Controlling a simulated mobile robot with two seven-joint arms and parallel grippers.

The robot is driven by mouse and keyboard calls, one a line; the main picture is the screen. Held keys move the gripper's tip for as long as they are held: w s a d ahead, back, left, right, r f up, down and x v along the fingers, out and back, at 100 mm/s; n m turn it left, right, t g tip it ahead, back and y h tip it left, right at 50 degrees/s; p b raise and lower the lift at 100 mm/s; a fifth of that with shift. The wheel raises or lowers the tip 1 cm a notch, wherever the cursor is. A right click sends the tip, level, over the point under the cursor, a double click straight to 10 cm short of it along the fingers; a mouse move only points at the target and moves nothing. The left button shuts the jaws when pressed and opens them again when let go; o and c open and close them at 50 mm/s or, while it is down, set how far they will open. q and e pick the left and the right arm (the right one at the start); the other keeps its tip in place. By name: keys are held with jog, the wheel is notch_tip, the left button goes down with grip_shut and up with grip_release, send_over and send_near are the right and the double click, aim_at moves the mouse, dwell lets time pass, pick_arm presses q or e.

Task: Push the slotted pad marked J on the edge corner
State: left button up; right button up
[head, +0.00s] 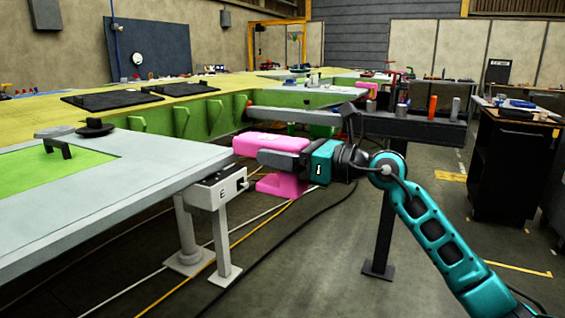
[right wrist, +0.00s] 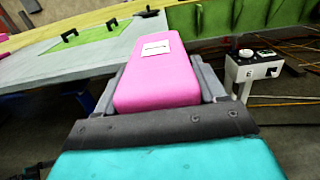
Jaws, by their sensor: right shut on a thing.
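The pink pad (head: 258,141) is in my right gripper (head: 275,156), beside the right corner of the grey panel (head: 130,180). In the right wrist view the pad (right wrist: 158,85) lies between two grey fingers, with a white label on its top; the letter is too small to read. Its slot cannot be made out. A lower pink part (head: 280,186) shows under the gripper; I cannot tell whether it belongs to the same pad. In the head view the pad's near end is close to the panel corner; I cannot tell whether they touch. My left gripper is not in view.
A box marked E (head: 217,192) on a post stands under the panel corner. A dark rail (head: 350,125) on a stand runs behind my gripper, with small cylinders on it. Cables cross the floor. A black cart (head: 510,160) stands at the right.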

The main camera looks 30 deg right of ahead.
aim_at(230, 152)
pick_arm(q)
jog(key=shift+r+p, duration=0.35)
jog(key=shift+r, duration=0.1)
pick_arm(e)
jog(key=shift+w+a+r, duration=0.15)
jog(key=shift+w+a, duration=0.15)
jog(key=shift+w, duration=0.25)
jog(key=shift+p+x, duration=0.3)
jog(key=shift+x, duration=0.55)
jog(key=shift+p+x, duration=0.3)
jog(key=shift+x, duration=1.15)
pick_arm(q)
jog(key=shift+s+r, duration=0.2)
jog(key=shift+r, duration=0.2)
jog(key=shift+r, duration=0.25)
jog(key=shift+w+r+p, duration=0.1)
jog(key=shift+p, duration=0.2)
pick_arm(e)
jog(key=shift+w+a, duration=0.1)
jog(key=shift+a, duration=0.05)
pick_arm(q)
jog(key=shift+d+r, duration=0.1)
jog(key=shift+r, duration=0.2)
pick_arm(e)
jog(key=shift+x, duration=0.9)
